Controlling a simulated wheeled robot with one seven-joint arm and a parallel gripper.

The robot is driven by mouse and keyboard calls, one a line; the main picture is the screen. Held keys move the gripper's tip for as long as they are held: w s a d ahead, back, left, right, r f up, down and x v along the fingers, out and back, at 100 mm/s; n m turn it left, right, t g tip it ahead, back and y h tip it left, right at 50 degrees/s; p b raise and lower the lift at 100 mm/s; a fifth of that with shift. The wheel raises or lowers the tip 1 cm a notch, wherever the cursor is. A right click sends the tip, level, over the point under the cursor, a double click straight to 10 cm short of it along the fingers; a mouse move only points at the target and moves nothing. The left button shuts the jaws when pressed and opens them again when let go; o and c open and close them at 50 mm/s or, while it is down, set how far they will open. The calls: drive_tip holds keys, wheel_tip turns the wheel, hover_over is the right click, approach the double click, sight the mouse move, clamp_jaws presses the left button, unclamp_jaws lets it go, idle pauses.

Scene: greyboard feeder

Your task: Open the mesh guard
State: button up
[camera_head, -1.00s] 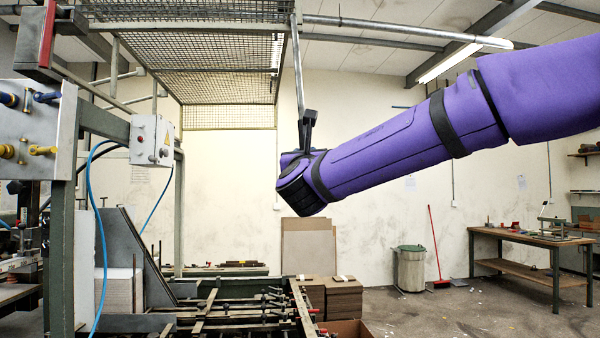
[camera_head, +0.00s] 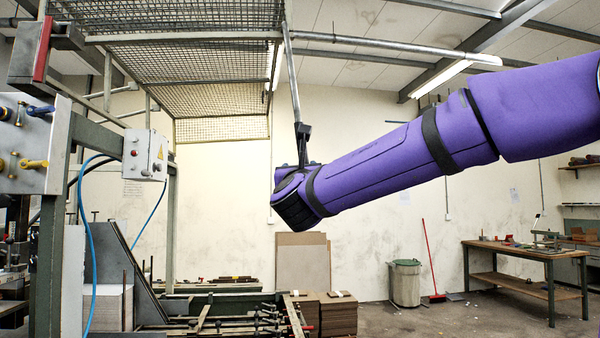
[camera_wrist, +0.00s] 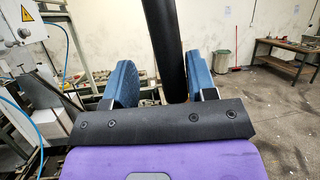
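The mesh guard (camera_head: 205,60) is a wire-mesh frame high over the machine at the upper left of the head view. Its top panel lies roughly level, with a mesh strip behind. A grey bar (camera_head: 293,85) slopes down from its right corner to a black end piece just above my gripper (camera_head: 303,160). In the wrist view a thick dark bar (camera_wrist: 165,45) stands between the two blue fingers of my gripper (camera_wrist: 163,82). The fingers are apart. The bar is close to the right finger, with a narrow gap at the left. The palm edge hides the bar's lower end.
A control box (camera_head: 145,155) and a plate with knobs (camera_head: 30,140) are on the machine frame at left. Stacked boards (camera_head: 335,313), a bin (camera_head: 405,283), a broom (camera_head: 432,260) and a workbench (camera_head: 525,255) stand behind. The floor at right is mostly clear.

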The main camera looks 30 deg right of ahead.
drive_tip(key=shift+a, duration=0.1)
drive_tip(key=v, duration=1)
drive_tip(key=shift+s+f, duration=0.2)
drive_tip(key=shift+s, duration=0.15)
drive_tip(key=shift+a, duration=0.1)
drive_tip(key=s+d+f+m+g+y, duration=0.1)
drive_tip(key=s+d+f+m+g, duration=0.45)
drive_tip(key=f+m, duration=0.25)
drive_tip(key=s+d+f+m+g, duration=0.5)
drive_tip(key=f+m+g, duration=0.2)
drive_tip(key=m, duration=0.1)
drive_tip(key=s+a+f+m+g+y, duration=0.2)
drive_tip(key=s+a+f+m+y, duration=0.7)
drive_tip(key=m, duration=0.6)
drive_tip(key=shift+f+y, duration=0.25)
drive_tip(key=shift+y, duration=0.25)
